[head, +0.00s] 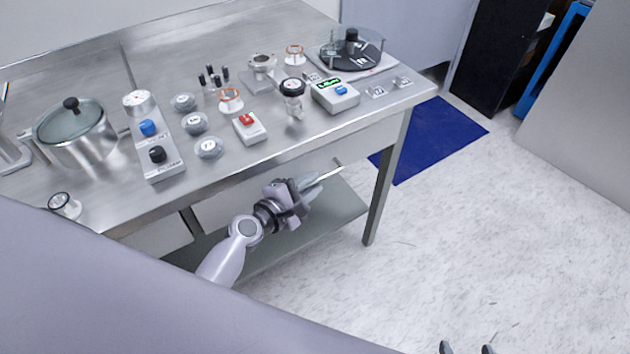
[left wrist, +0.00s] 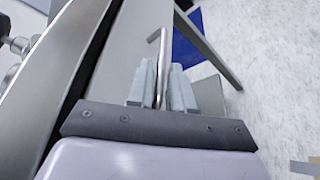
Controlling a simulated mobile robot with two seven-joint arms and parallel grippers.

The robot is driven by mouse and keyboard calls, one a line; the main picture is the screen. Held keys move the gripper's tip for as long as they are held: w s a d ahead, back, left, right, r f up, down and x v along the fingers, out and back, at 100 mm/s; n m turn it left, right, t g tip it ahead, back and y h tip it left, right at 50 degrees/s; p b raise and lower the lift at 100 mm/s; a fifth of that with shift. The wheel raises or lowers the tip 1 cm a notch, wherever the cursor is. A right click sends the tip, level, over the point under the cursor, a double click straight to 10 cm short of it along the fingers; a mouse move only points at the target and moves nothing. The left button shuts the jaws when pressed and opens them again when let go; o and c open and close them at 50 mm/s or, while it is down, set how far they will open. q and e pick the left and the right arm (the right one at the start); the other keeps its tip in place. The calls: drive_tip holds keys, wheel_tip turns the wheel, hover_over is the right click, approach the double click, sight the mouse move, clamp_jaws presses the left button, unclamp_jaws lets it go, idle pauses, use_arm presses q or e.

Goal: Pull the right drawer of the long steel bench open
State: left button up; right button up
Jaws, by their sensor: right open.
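The long steel bench (head: 90,185) runs across the head view. Its right drawer (head: 352,147) is in the front below the top, and I see no clear gap at its upper edge. The drawer's bar handle (head: 326,172) sticks out past my left gripper (head: 306,186). In the left wrist view the handle (left wrist: 162,50) lies between the two fingers of my left gripper (left wrist: 161,88), which look closed on it. My right gripper (head: 467,349) shows only its fingertips at the bottom edge of the head view, apart and empty.
On the bench stand a lidded pot (head: 75,135), a knob panel (head: 155,145), a red-button box (head: 249,128), a green-display box (head: 335,95) and a round black device (head: 350,52). A lower shelf (head: 330,218) is under the bench. The floor in front is clear, with a blue mat (head: 432,140) beyond.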

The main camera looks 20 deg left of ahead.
use_arm(q)
drive_tip(key=shift+x, duration=1.05)
clamp_jaws()
drive_tip(key=shift+s+d, duration=0.15)
